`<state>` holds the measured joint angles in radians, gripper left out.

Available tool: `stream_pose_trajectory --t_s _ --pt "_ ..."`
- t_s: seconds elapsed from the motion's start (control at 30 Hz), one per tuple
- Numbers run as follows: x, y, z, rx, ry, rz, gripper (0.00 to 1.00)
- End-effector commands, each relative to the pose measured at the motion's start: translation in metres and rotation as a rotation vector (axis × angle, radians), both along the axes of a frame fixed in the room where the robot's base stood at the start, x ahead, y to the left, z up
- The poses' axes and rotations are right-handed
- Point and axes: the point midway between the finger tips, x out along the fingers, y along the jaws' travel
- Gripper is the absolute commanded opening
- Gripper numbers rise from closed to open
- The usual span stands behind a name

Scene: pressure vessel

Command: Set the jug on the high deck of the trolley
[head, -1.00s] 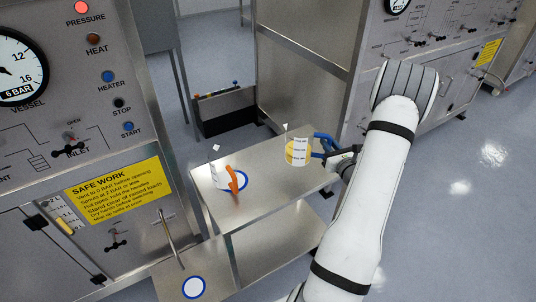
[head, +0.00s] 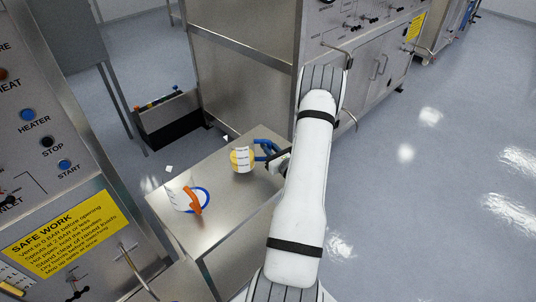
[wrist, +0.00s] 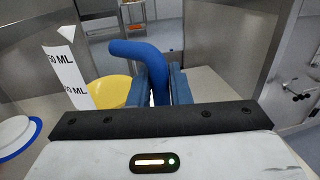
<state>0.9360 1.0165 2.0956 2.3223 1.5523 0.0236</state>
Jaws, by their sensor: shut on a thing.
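A clear jug (head: 242,160) with yellow contents, a white scale label and a blue handle (wrist: 138,52) is at the far right part of the trolley's upper deck (head: 222,222). My gripper (head: 272,155) is shut on the blue handle; the wrist view shows it between the blue jaw pads. I cannot tell whether the jug's base touches the deck. A second jug (head: 181,197) with an orange handle (head: 194,200) stands at the deck's left, at a blue ring mark (head: 207,193). Part of the ring also shows in the wrist view (wrist: 35,135).
A control cabinet with a yellow safety sign (head: 55,232) stands left of the trolley. A steel cabinet (head: 372,75) stands behind my arm. The deck's middle and front are clear.

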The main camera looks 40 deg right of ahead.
Motion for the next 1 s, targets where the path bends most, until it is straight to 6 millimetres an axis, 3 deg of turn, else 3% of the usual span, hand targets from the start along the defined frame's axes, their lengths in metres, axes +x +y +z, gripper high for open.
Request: stream_pose_trajectory --t_s 0.23,0.67,0.7,0.93,1.0 --pt "-0.001 -0.001 -0.029 0.001 0.0 -0.003 0.0" --pt "-0.001 -0.002 -0.036 0.0 0.0 -0.004 0.0" --pt "-0.001 -0.002 -0.035 0.0 0.0 -0.004 0.19" --pt "-0.002 -0.002 -0.035 0.0 0.001 -0.004 0.38" --pt "-0.002 -0.002 -0.035 0.001 0.001 -0.005 0.39"
